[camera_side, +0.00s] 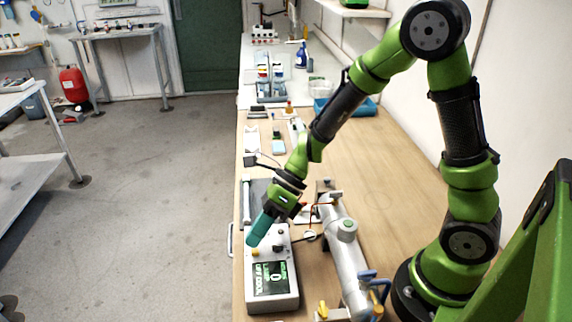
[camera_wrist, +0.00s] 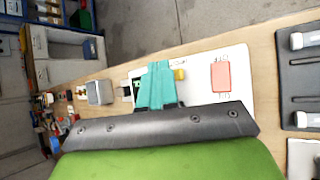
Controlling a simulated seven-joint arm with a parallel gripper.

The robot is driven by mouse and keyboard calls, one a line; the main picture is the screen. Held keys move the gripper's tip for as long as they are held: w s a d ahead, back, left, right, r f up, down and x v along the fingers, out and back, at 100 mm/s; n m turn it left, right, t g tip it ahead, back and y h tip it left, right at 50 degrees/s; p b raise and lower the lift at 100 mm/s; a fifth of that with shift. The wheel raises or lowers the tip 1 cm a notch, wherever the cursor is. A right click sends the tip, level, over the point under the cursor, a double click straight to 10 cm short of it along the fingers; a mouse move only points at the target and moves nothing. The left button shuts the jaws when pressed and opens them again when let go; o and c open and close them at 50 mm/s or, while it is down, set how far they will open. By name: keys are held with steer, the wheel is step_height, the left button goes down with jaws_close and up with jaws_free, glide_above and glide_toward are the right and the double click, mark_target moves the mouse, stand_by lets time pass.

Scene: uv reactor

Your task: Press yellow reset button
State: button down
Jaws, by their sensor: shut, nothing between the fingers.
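The yellow reset button (camera_wrist: 179,74) shows in the wrist view just right of my fingertips, on the face of a white control box (camera_wrist: 238,62). In the side view the box (camera_side: 288,302) lies on the bench, with green text on its dark screen (camera_side: 271,278). A small yellow spot, likely the button (camera_side: 254,253), shows just below my fingertips there. My gripper (camera_side: 256,232) is shut and empty, its teal fingers angled down over the box's upper left part. The fingers (camera_wrist: 157,70) hide part of the box face in the wrist view. I cannot tell whether they touch it.
A pale red switch (camera_wrist: 220,77) sits right of the button in the wrist view. A dark knob (camera_side: 278,249) stands on the box. A metal tube assembly (camera_side: 345,255) with valves lies close to the box's right. The bench (camera_side: 385,150) is clear toward the back right.

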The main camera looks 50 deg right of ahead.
mark_target(261, 251)
steer(key=shift+r, duration=2.5)
steer(key=s+n, duration=0.1)
steer(key=n, duration=0.1)
steer(key=s+d+n+h, duration=0.1)
steer(key=n, duration=0.2)
steer(key=d+n, duration=0.1)
steer(key=n, duration=0.1)
steer(key=shift+s+n+h, duration=0.3)
steer(key=shift+s+n, duration=0.1)
steer(key=s+d+r+n+t+h, duration=0.5)
steer(key=s+d+r+n, duration=0.2)
steer(key=n, duration=1)
steer(key=shift+d+r+t, duration=0.4)
steer(key=shift+d+r, duration=0.75)
steer(key=shift+r, duration=1.25)
